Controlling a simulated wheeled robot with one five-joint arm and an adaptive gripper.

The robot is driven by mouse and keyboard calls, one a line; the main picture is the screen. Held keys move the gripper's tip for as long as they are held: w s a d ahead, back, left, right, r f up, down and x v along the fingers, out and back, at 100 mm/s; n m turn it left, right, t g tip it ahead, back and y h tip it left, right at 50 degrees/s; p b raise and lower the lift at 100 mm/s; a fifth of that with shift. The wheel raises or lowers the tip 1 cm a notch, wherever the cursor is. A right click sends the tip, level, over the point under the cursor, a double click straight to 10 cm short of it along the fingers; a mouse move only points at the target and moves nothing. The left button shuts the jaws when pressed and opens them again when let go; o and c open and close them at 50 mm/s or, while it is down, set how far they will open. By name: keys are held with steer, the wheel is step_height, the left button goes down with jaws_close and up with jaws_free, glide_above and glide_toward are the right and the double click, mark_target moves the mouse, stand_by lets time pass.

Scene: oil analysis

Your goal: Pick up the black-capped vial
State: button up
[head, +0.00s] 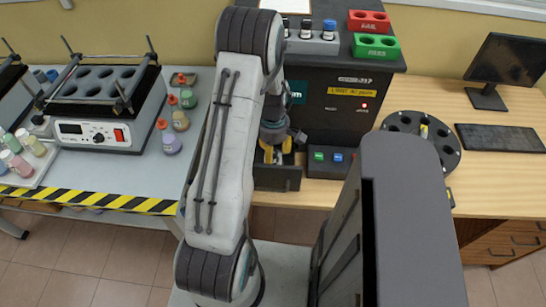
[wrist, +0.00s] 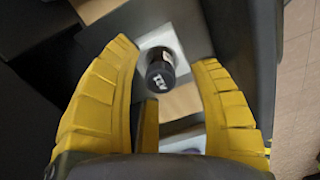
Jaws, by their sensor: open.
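A vial with a black cap (wrist: 160,76) bearing white lettering stands in a pale holder in the wrist view. My gripper (wrist: 165,54) is open, with one yellow finger on each side of the cap and visible gaps between them. In the head view, my gripper (head: 278,152) points down at the open dark drawer (head: 277,178) of the black machine; the vial there is mostly hidden by the fingers. Other vials, with black caps (head: 305,28) and a blue cap (head: 329,28), stand in a grey rack (head: 312,46) on top of the machine.
Red (head: 369,20) and green (head: 377,46) holders sit on the black machine (head: 335,95). A round dark carousel (head: 445,155) is to the right, near a monitor (head: 506,60).

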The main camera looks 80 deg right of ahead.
steer(key=shift+f, duration=0.2)
jaws_close()
stand_by(0.6)
